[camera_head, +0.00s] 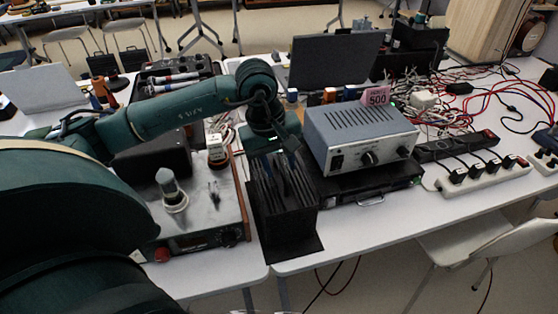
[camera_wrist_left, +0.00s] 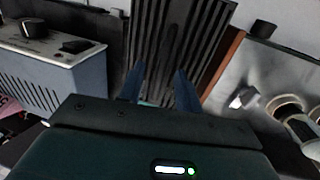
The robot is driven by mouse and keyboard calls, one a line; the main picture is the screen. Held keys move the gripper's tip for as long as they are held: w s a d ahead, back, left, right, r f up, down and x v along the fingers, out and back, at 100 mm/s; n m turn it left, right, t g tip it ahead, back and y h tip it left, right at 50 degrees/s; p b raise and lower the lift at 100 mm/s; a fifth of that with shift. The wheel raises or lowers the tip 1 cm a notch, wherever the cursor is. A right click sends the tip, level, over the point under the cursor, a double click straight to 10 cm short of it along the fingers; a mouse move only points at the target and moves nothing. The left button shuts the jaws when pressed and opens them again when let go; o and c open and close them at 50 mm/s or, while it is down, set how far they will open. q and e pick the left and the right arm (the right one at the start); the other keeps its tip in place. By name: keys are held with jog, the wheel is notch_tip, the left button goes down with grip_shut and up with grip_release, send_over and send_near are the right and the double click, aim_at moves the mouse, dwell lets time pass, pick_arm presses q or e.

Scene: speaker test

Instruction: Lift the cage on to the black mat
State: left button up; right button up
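The cage (camera_head: 283,193) is a black, slatted box at the table's front edge, between the silver-topped case and the grey power supply. The black mat (camera_head: 296,244) shows as a flat black patch at the cage's foot; I cannot tell whether the cage touches it. My left gripper (camera_head: 277,150) is above the cage's back part, pointing down. In the left wrist view its two blue fingers (camera_wrist_left: 162,88) stand apart over the cage's dark slats (camera_wrist_left: 172,35). A slat lies between or below the fingertips; contact is unclear. My right gripper is not in view.
The grey power supply (camera_head: 360,137) with a pink "500" tag stands close right of the cage. The silver-topped case (camera_head: 205,205) is close left. A power strip (camera_head: 480,178) and tangled wires lie right. Bare white table (camera_head: 350,235) shows at the front right.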

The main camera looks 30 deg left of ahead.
pick_arm(q)
notch_tip(320, 180, up, 13)
jog(key=s+a, duration=0.1)
jog(key=s, duration=0.1)
jog(key=shift+a, duration=0.35)
